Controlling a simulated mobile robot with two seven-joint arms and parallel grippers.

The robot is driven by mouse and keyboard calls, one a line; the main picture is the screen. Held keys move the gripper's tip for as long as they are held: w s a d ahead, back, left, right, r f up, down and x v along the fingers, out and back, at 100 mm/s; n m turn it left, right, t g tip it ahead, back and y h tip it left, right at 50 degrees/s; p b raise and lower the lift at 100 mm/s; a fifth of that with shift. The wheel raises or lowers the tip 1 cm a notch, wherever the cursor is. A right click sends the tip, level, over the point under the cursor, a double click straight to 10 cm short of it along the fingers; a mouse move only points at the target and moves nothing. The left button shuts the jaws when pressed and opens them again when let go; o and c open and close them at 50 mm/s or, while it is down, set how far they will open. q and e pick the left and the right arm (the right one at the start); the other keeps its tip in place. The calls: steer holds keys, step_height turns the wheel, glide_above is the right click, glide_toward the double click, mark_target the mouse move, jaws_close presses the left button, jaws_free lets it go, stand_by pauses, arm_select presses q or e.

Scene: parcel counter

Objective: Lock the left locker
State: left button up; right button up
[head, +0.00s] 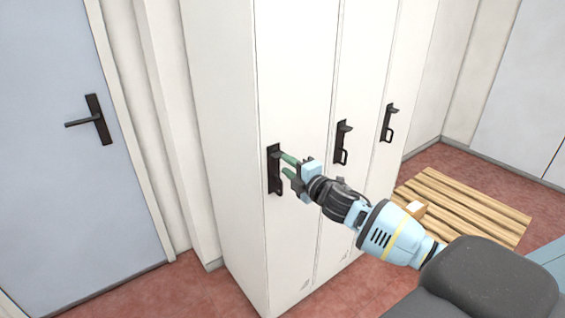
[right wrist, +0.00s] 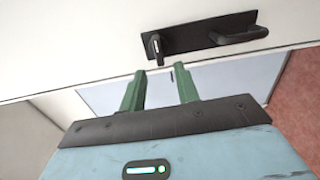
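The left locker (head: 293,100) is the leftmost of three tall white doors in the head view, and its door looks shut. Its black plate (head: 275,150) carries a turn latch at one end and a pull handle at the other. In the right wrist view the plate (right wrist: 195,42), the latch knob (right wrist: 154,48) and the handle (right wrist: 240,35) show clearly. My right gripper (head: 284,165) is at this plate. Its green fingers (right wrist: 160,73) are apart, with the knob just beyond their tips; I cannot tell whether they touch it. My left gripper is not in view.
Two more locker doors with black latch plates (head: 343,142) (head: 388,122) stand to the right. A blue-grey door (head: 65,150) is at left.

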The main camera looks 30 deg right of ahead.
steer(key=shift+s+d, duration=0.1)
steer(key=shift+s, duration=1.3)
steer(key=s+a+f+m+g+y, duration=0.15)
steer(key=s+a+f+m, duration=0.25)
steer(key=s+a+f, duration=0.5)
steer(key=s+a+f+m+g+h, duration=0.1)
steer(key=s+a+f+m+g, duration=0.2)
steer(key=s+f, duration=0.75)
steer(key=s+a+f+m+g, duration=0.2)
steer(key=s+f+m, duration=0.3)
steer(key=s, duration=0.3)
steer(key=s+a+f+m+g, duration=0.2)
steer(key=s+a+f+m, duration=0.3)
steer(key=s+f, duration=0.3)
steer(key=shift+s, duration=0.6)
